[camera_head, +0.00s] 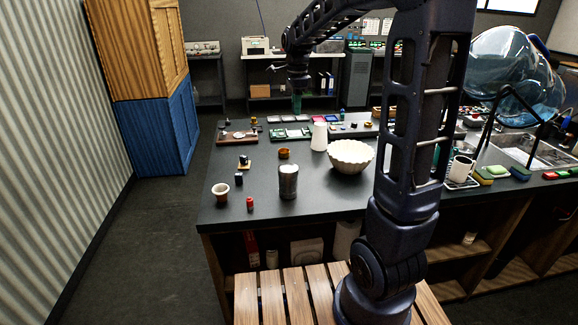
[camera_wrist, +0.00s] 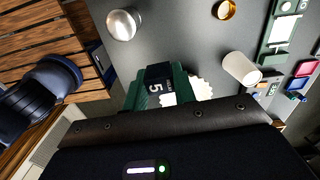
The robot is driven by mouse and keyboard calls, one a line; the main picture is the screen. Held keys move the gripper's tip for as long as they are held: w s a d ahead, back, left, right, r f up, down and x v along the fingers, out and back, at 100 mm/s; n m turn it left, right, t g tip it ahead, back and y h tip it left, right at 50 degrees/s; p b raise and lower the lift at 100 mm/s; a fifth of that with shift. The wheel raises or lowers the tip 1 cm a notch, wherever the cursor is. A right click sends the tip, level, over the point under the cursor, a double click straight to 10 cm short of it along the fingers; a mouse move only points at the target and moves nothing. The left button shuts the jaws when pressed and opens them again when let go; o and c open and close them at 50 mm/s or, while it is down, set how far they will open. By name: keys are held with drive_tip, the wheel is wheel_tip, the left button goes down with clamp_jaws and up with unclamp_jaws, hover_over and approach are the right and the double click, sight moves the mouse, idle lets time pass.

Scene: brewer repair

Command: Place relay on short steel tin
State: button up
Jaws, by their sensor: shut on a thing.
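My gripper (camera_head: 297,101) hangs above the far part of the dark counter in the head view. In the wrist view its green fingers (camera_wrist: 162,89) are shut on the relay (camera_wrist: 157,72), a dark block with a white label marked 5. The relay cannot be made out in the head view. A steel tin (camera_head: 288,182) stands upright near the counter's front, well nearer than my gripper. It also shows at the top left of the wrist view (camera_wrist: 123,24), apart from the relay. I see no second steel tin to compare its height.
A white fluted bowl (camera_head: 351,156) and a white cup (camera_head: 319,136) stand right of the tin. A brass-coloured ring (camera_head: 284,153) is behind it. Bare counter surrounds the tin.

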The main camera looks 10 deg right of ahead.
wheel_tip(320, 180, up, 4)
hover_over(288, 167)
drive_tip(key=shift+m, duration=0.3)
wheel_tip(288, 167, down, 19)
drive_tip(key=shift+w+f, duration=0.1)
drive_tip(key=shift+f, duration=0.1)
drive_tip(key=o, duration=0.9)
drive_tip(key=shift+f, duration=0.1)
drive_tip(key=shift+o, duration=0.2)
